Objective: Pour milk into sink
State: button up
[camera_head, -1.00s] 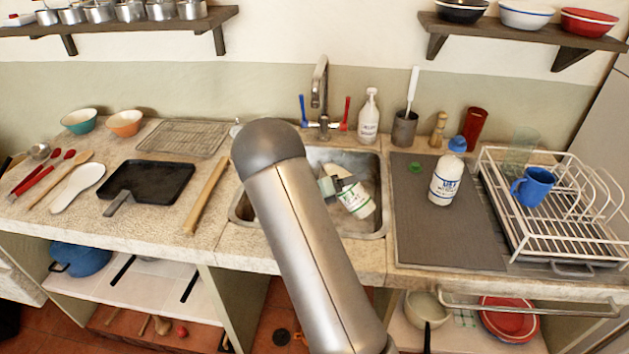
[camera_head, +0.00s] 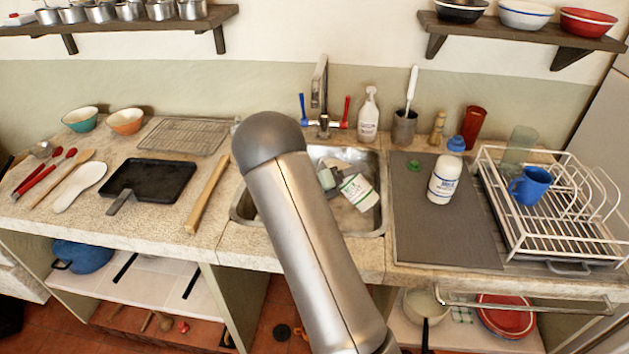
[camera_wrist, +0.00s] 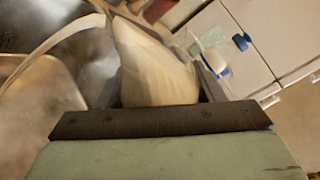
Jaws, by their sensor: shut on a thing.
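A white milk bottle (camera_head: 362,193) with a green-marked label is tilted over inside the metal sink (camera_head: 372,235). My gripper (camera_head: 328,180) is shut on it, partly hidden behind my arm in the head view. In the wrist view, the pale bottle (camera_wrist: 155,70) sits between the dark finger pads of my gripper (camera_wrist: 160,105). Its mouth is not clearly seen, and I cannot tell whether milk is flowing. A small green cap (camera_head: 413,166) lies on the dark mat right of the sink.
A white bottle with a blue label (camera_head: 444,182) stands on the dark mat (camera_head: 440,240). A dish rack (camera_head: 560,215) with a blue mug (camera_head: 531,186) is farther right. The faucet (camera_head: 319,90) and a soap bottle (camera_head: 368,115) stand behind the sink.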

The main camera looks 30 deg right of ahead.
jog(key=shift+s+d+n+h, duration=0.15)
jog(key=shift+n+h, duration=0.15)
jog(key=shift+n, duration=0.4)
dwell(0.5)
jog(key=shift+r+n+h, duration=0.4)
jog(key=shift+r+n, duration=0.15)
jog(key=shift+n, duration=0.25)
dwell(0.8)
jog(key=shift+w+a+r+n+t+h+p, duration=0.35)
jog(key=shift+w+r+n, duration=0.3)
jog(key=shift+n, duration=0.25)
dwell(1.6)
jog(key=shift+a+r+n+t+h+p, duration=0.1)
jog(key=shift+r+n+t+h+p, duration=0.25)
jog(key=shift+n+p, duration=0.6)
dwell(1.8)
